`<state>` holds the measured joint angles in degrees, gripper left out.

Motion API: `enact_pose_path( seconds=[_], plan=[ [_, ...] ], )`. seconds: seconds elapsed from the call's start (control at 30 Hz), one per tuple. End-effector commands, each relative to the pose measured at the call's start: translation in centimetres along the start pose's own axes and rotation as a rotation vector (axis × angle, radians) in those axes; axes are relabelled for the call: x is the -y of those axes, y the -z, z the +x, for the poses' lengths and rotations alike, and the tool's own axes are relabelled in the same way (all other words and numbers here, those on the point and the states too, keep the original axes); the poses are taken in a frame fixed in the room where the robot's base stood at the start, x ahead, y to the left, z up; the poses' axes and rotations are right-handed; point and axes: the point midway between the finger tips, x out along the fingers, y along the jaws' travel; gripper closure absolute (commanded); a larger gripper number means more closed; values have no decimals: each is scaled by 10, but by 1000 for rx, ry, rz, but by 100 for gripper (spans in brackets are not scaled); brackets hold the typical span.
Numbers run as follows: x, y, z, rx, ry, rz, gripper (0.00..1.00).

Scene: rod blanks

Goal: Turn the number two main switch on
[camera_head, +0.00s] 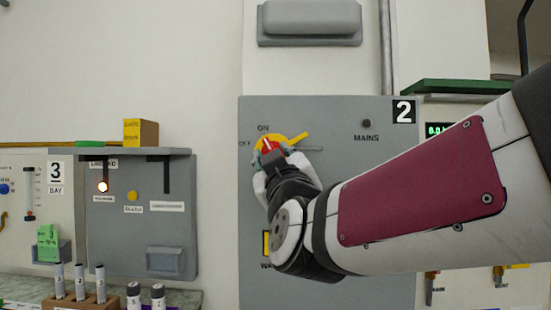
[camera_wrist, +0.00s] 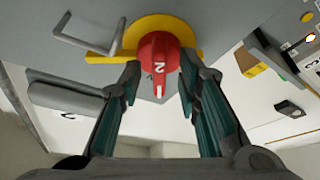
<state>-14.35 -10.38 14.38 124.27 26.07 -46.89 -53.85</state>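The number two main switch is a red knob (camera_head: 268,147) on a yellow plate, on the grey panel (camera_head: 345,200) marked 2. ON is printed above it and OFF to its left. The wrist view shows the red knob (camera_wrist: 160,58) with a white 2 and a white mark. My gripper (camera_head: 268,166) is at the knob and hides part of it. In the wrist view its two fingers (camera_wrist: 160,68) stand apart, one on each side of the knob. They look very near or touching; I cannot tell if they grip it. The MAINS lamp (camera_head: 366,123) looks dark.
At left is bay 3's grey panel (camera_head: 140,230) with a lit lamp. Rod blanks (camera_head: 79,282) stand in a wooden rack below it.

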Motion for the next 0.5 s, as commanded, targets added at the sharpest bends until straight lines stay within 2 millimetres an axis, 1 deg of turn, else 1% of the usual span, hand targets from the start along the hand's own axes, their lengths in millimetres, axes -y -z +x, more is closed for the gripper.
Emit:
enact_pose_path(
  seconds=[0.07, 0.17, 0.5],
  plan=[
    [0, 0, -5, -1, 0, 0, 69],
    [-1, 1, -18, -1, 0, -1, 69],
    [0, 1, -86, -2, -1, -1, 69]
  ],
)
